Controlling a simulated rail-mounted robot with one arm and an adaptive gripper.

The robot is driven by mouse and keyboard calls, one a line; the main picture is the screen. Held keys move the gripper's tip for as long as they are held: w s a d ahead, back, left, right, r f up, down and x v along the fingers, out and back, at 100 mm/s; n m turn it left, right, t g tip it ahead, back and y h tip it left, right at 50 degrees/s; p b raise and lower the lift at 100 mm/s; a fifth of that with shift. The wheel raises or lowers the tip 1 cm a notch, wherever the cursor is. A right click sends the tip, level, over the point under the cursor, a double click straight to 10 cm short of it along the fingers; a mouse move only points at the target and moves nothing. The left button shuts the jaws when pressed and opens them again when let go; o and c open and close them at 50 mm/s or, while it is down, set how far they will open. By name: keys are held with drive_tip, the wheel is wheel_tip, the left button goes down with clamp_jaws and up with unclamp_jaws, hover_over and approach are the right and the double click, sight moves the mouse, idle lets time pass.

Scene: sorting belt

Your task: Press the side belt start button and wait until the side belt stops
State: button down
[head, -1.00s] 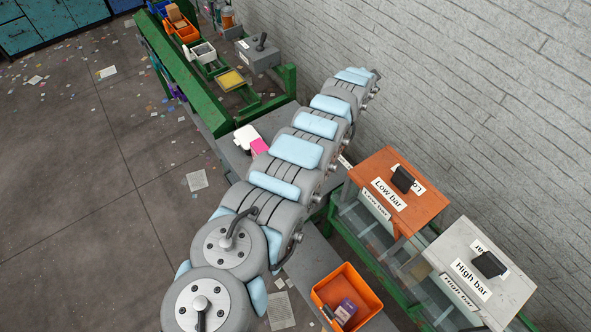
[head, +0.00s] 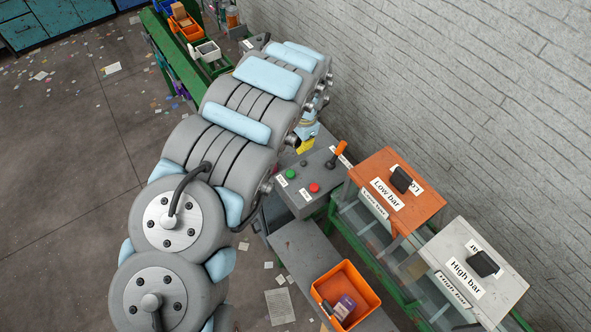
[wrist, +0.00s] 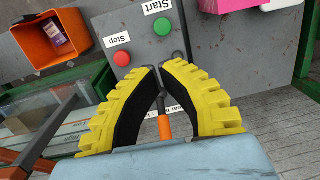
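The grey control box (head: 306,182) shows in the head view with a green button (head: 290,174) and a red button (head: 314,188). In the wrist view the green button (wrist: 162,27) sits by the "Start" label (wrist: 156,6), and the red button (wrist: 122,58) by the "Stop" label (wrist: 120,40). My gripper (wrist: 159,68) has yellow fingers whose tips are almost together, empty, over the box below the buttons in the picture. An orange-handled lever (wrist: 165,126) shows between the fingers, beyond them. Most of my gripper is hidden by my arm in the head view.
An orange bin (head: 369,291) with a purple box (head: 344,307) stands at front. The Low bar table (head: 425,207) and High bar table (head: 505,290) stand right. A pink object (wrist: 280,4) lies near the box's edge. A green-framed line (head: 170,50) runs at upper left.

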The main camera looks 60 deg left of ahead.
sight(294, 174)
idle(0.4)
drive_tip(key=shift+s+a+f+p, duration=0.1)
drive_tip(key=shift+s+f+p, duration=0.1)
drive_tip(key=shift+f, duration=2.1)
drive_tip(key=shift+s+a+f+p, duration=0.1)
drive_tip(key=shift+s+f, duration=0.15)
drive_tip(key=shift+f, duration=2.05)
drive_tip(key=shift+s+a+f+p, duration=0.1)
drive_tip(key=shift+s+f, duration=0.1)
drive_tip(key=shift+f, duration=2.1)
drive_tip(key=shift+f, duration=0.15)
